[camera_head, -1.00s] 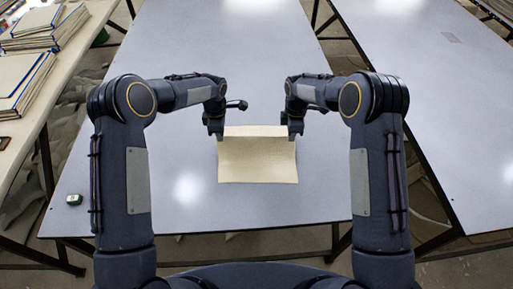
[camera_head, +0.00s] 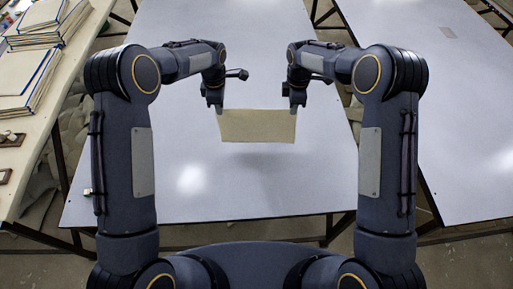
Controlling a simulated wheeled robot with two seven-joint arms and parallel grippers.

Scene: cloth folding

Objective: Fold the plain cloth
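The plain cream cloth (camera_head: 258,126) hangs above the table, stretched between my two grippers, with a shadow on the table below it. My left gripper (camera_head: 217,106) is at its upper left corner and appears shut on it. My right gripper (camera_head: 297,106) is at its upper right corner and appears shut on it. The fingertips are small, and the grip itself is partly hidden. The cloth shows as a short, wide panel.
The pale table (camera_head: 300,190) is clear around and below the cloth. Another pale table (camera_head: 440,130) stands at the right, across a gap.

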